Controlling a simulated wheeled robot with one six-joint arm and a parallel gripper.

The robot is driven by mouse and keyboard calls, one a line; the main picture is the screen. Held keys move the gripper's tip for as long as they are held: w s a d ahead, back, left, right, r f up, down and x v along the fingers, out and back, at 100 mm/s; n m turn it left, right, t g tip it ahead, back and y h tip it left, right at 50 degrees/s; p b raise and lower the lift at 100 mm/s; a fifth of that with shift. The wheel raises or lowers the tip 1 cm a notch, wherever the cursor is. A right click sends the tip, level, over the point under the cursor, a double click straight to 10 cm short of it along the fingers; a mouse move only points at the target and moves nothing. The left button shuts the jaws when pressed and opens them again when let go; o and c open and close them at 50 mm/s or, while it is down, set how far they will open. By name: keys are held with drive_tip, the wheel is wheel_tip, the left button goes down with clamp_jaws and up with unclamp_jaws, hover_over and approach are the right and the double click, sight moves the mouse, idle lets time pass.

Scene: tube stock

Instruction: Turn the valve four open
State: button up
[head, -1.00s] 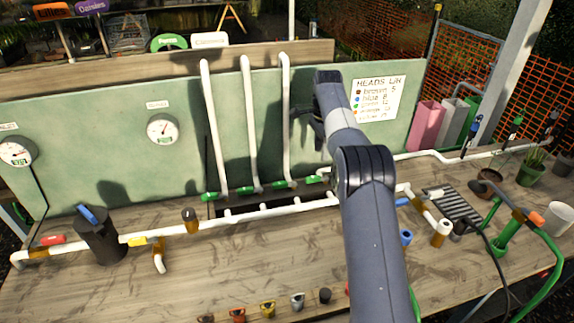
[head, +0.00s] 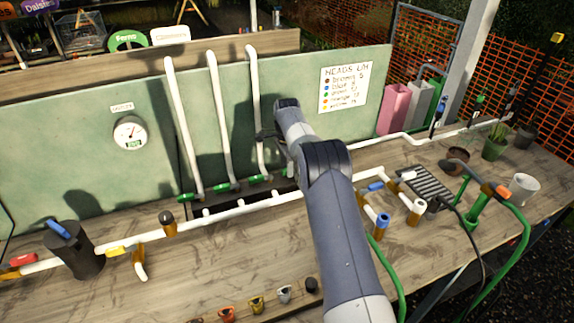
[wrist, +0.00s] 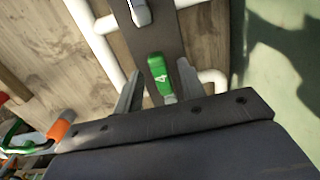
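Valve four shows in the wrist view as a green handle marked 4 (wrist: 160,75). It lies along a dark strip between two white pipes. My gripper (wrist: 159,66) is open, with one finger on each side of the handle. I cannot tell whether the fingers touch it. In the head view my gripper (head: 270,135) is in front of the green panel, beside the third upright white pipe (head: 254,110). Several green handles sit at the pipe bases, such as the leftmost one (head: 186,198). Valve four is hidden behind my arm there.
A long white pipe (head: 240,208) runs across the wooden bench. A black container (head: 76,250) and a round gauge (head: 130,133) are at the left. A dark grate (head: 427,190) and a blue-topped fitting (head: 383,220) are at the right.

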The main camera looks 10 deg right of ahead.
drive_tip(key=shift+f, duration=0.2)
clamp_jaws()
idle(0.3)
